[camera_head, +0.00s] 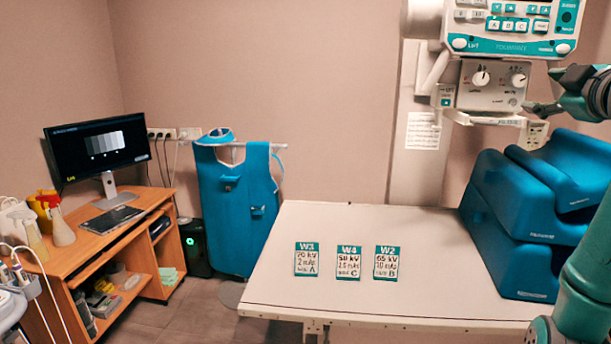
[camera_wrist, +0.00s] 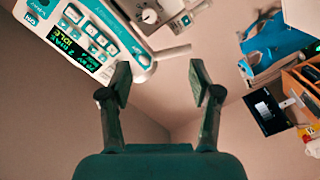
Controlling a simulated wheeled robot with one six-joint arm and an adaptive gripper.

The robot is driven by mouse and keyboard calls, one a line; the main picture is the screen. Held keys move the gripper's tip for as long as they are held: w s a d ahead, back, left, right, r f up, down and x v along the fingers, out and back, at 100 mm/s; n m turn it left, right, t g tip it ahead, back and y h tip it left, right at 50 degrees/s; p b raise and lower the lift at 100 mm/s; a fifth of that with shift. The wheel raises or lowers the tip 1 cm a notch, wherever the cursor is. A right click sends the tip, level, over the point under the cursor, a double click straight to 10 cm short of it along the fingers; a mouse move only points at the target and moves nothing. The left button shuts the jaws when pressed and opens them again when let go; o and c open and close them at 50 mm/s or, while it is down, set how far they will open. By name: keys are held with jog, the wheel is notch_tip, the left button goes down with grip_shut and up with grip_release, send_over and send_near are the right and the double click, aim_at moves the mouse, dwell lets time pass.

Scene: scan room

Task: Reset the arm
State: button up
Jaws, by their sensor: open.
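My gripper (camera_head: 541,112) is at the right of the head view, in front of the X-ray control panel (camera_head: 508,28). In the wrist view my gripper (camera_wrist: 160,84) has its two fingers spread apart, with nothing between them. The control panel (camera_wrist: 85,38) shows at the upper left of the wrist view, beside the left finger, with a lit display of green and yellow text. My arm comes in from the right edge of the head view. Whether a fingertip touches the panel cannot be told.
A white table (camera_head: 290,270) holds three cards, W3 (camera_head: 306,260), W4 (camera_head: 348,263) and W2 (camera_head: 386,263). Blue cushions (camera_head: 500,215) are stacked at its right. A blue apron (camera_head: 235,215) hangs behind. A desk (camera_head: 105,245) with a monitor (camera_head: 98,146) stands left.

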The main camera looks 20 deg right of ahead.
jog(key=w+a+f+m+y, duration=0.1)
jog(key=w+a+f, duration=0.15)
jog(key=f, duration=0.55)
jog(key=w+a+f+m, duration=0.15)
jog(key=w+f, duration=0.25)
jog(key=f, duration=0.4)
jog(key=w+a+f+y, duration=0.1)
jog(key=w+a+f, duration=0.15)
jog(key=f, duration=0.55)
jog(key=s+a+f+m, duration=0.1)
jog(key=a+f, duration=0.4)
jog(key=f, duration=0.3)
jog(key=a+f+m+y, duration=0.1)
jog(key=a+f, duration=0.4)
jog(key=f, duration=0.3)
jog(key=s+a+f+m, duration=0.1)
jog(key=a+f, duration=0.3)
jog(key=f, duration=0.3)
jog(key=s+a+f+y, duration=0.2)
jog(key=s+a+f, duration=1.1)
jog(key=s+a, duration=0.15)
jog(key=s+a+y, duration=0.1)
jog(key=s+a, duration=0.3)
jog(key=s, duration=0.7)
jog(key=s+a+y, duration=0.2)
jog(key=s+a, duration=0.3)
jog(key=s, duration=0.6)
jog(key=shift+s+r+y, duration=0.25)
jog(key=shift+s+y, duration=0.05)
jog(key=shift+s, duration=0.1)
